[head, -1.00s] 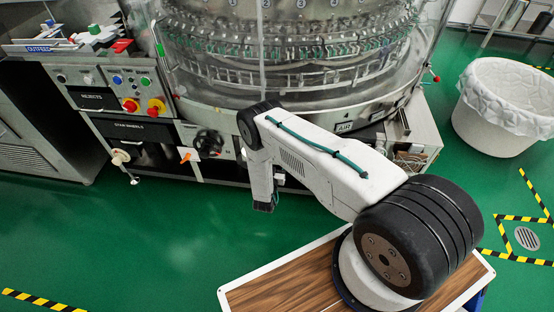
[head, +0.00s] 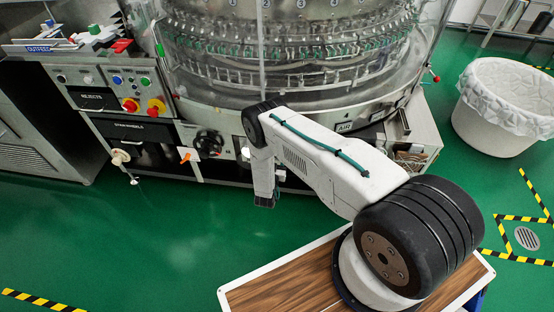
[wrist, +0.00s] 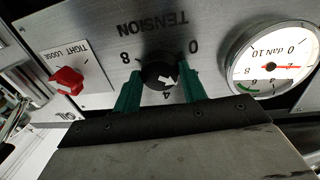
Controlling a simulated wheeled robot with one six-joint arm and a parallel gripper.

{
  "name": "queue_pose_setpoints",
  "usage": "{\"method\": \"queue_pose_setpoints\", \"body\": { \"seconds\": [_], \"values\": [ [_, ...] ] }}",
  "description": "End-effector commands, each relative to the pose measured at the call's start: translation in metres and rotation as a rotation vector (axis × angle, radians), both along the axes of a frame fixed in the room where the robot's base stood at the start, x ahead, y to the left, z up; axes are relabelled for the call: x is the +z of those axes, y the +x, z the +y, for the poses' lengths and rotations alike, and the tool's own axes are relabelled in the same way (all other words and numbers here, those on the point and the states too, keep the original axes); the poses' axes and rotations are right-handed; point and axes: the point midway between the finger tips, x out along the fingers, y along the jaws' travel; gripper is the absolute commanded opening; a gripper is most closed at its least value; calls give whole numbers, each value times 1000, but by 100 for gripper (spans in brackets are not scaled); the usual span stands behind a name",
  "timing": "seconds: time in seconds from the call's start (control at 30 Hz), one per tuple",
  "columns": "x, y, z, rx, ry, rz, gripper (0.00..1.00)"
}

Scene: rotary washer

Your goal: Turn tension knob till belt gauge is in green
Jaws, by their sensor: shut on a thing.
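The tension knob (wrist: 158,74) is black with a white pointer and shows upside down in the wrist view, on a grey panel marked TENSION. The pointer is turned toward the lower right, near the 4 mark. My gripper (wrist: 160,84) has green fingers on both sides of the knob and is shut on it. The round white belt gauge (wrist: 264,50) is right of the knob. Its red needle points right, near the 2. The green arc is at the gauge's lower left, away from the needle. In the head view my arm hides the knob and gauge.
A red knob (wrist: 67,81) on a TIGHT/LOOSE plate is left of the tension knob. In the head view, a black handwheel (head: 208,143) and a red button (head: 155,107) are left of my arm. A white lined bin (head: 495,120) stands right. Green floor is open in front.

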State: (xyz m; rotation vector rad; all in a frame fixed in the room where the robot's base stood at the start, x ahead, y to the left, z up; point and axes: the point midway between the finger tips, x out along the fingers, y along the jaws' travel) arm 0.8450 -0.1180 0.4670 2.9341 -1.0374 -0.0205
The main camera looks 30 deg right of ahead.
Motion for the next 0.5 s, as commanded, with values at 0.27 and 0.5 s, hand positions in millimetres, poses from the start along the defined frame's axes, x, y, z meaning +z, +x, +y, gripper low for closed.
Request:
{"method": "queue_pose_setpoints", "body": {
  "seconds": [0.27,0.5],
  "values": [
    [0,0,0,0,132,-87,19],
    [1,0,0,0,313,-211,19]
  ]
}}
